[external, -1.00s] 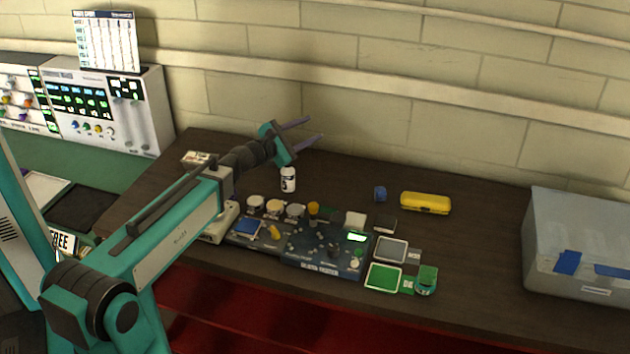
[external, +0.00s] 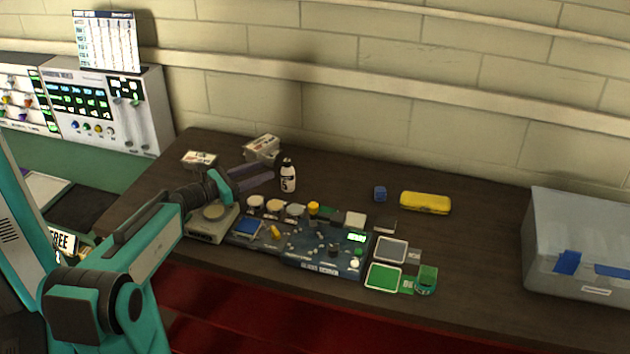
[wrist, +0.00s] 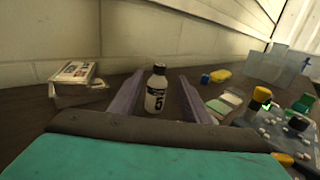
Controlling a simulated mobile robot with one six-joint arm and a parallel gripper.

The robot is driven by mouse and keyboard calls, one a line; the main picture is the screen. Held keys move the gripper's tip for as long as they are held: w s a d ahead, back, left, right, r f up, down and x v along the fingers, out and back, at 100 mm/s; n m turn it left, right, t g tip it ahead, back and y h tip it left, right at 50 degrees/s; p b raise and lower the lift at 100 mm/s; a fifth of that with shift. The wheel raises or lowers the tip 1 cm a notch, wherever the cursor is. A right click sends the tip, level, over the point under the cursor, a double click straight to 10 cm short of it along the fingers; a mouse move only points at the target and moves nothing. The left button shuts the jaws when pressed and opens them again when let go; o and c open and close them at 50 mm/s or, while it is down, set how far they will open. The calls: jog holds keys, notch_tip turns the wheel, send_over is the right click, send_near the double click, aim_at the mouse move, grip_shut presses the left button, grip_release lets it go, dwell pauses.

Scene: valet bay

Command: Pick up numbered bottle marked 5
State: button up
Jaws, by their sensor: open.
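The numbered bottle (external: 288,177) is white with a dark cap and a dark marking, standing upright on the dark table. In the wrist view the bottle (wrist: 155,92) shows a dark label, and its mark looks like a 5. My gripper (external: 268,178) is low over the table, just left of the bottle, with its fingers pointing toward it. In the wrist view my gripper (wrist: 157,95) is open, with one purple finger on each side of the bottle's line. The bottle appears between or just beyond the fingertips, and I see no contact.
White boxes (external: 262,149) stand behind the gripper. A blue board with small parts and jars (external: 325,255) lies in front of the bottle. Table around the cube is clear.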

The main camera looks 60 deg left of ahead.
aim_at(288, 175)
jog(key=shift+w+f+b, duration=0.1)
jog(key=shift+w+b, duration=0.15)
jog(key=shift+b, duration=0.45)
jog(key=shift+w+a+b, duration=0.1)
jog(key=shift+w+b, duration=0.25)
jog(key=shift+b, duration=0.45)
jog(key=shift+w+b, duration=0.4)
jog(key=shift+b, duration=0.45)
jog(key=shift+w+b, duration=0.3)
jog(key=shift+b, duration=0.5)
jog(key=shift+w+a+b, duration=0.1)
jog(key=shift+w+b, duration=0.3)
jog(key=shift+b, duration=0.7)
jog(key=w+b, duration=0.2)
jog(key=b, duration=0.7)
jog(key=shift+w+a, duration=0.1)
jog(key=shift+w, duration=0.05)
jog(key=shift+w+a+r+p, duration=0.1)
jog(key=shift+w+p, duration=0.1)
jog(key=shift+w, duration=0.3)
jog(key=shift+w+a+r+p, duration=0.1)
jog(key=shift+w+p, duration=0.05)
jog(key=shift+w, duration=0.8)
